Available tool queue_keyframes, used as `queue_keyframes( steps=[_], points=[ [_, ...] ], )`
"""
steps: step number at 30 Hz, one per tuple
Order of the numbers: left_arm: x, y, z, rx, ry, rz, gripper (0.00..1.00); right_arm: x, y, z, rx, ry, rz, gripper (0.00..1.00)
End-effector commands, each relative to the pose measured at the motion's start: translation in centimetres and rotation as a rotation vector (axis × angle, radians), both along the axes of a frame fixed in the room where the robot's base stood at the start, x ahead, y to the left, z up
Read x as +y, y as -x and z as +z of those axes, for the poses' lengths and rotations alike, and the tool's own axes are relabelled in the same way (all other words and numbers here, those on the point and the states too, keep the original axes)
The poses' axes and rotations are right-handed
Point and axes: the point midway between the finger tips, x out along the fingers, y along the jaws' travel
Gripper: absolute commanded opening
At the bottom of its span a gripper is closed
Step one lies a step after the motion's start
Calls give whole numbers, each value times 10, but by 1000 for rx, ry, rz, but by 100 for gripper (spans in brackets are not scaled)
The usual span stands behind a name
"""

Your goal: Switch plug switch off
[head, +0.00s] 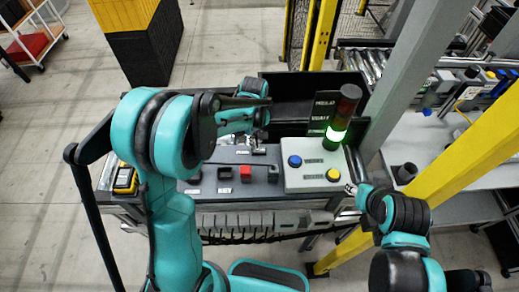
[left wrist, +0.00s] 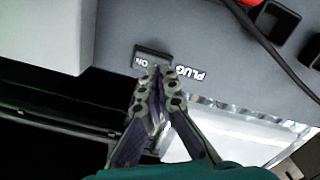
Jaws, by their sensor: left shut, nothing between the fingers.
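The plug switch (left wrist: 141,62) is a small black rocker set in the grey panel, with "ON" readable on it, beside the printed word PLUG (left wrist: 190,73). My left gripper (left wrist: 159,73) is shut and empty; its fingertips are right at the switch and cover part of it. Whether they touch it I cannot tell. In the head view, my left gripper (head: 258,150) is over the back part of the panel, and the switch is hard to make out there. My right gripper (head: 352,189) is at the panel's right end, too small to read.
The grey panel (head: 225,199) carries a red block (head: 246,173) and black sockets (head: 224,173). A light box (head: 305,182) holds a blue button (head: 295,161) and a yellow button (head: 333,175). A signal tower (head: 342,115) glows green. A yellow post (head: 440,178) stands at right.

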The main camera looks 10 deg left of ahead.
Motion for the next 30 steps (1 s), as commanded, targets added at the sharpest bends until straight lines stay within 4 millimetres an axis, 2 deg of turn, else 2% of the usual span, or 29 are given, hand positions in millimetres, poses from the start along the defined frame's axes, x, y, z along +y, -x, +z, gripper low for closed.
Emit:
queue_keyframes(
  steps=[30],
  points=[
    [0,0,-16,0,0,0,0,0,0,-14,0,0,0,40]
  ],
)
